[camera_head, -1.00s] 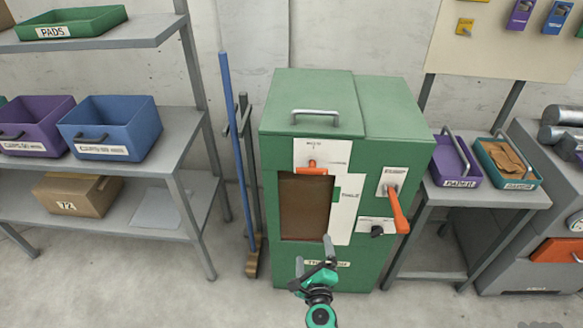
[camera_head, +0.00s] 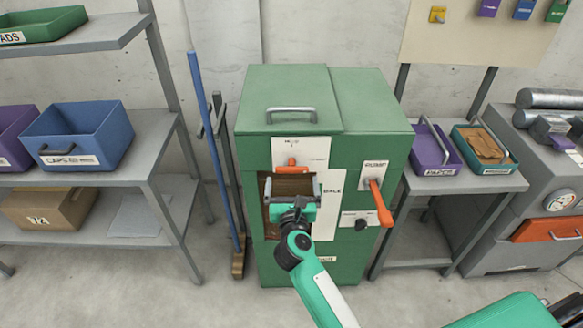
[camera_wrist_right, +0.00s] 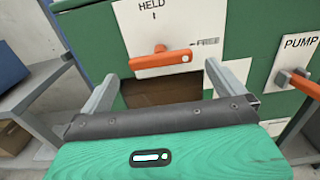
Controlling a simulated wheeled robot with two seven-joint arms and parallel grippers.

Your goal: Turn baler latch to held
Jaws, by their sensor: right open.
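The green baler (camera_head: 335,105) stands in the middle of the head view. Its orange latch (camera_head: 291,165) sits on a white plate above the dark opening. In the right wrist view the latch (camera_wrist_right: 165,59) lies sideways, its handle reaching right toward the word FREE (camera_wrist_right: 205,42), while HELD is marked above its pivot. My right gripper (camera_head: 290,188) is in front of the opening, just below the latch. In the wrist view its two fingers (camera_wrist_right: 160,85) are spread wide and empty, with the latch beyond and between them. My left gripper is out of view.
An orange PUMP lever (camera_head: 378,203) sticks out at the baler's right, with a black knob (camera_head: 360,224) below it. A blue pole (camera_head: 215,150) stands left of the baler. A side table (camera_head: 465,180) with bins is at the right.

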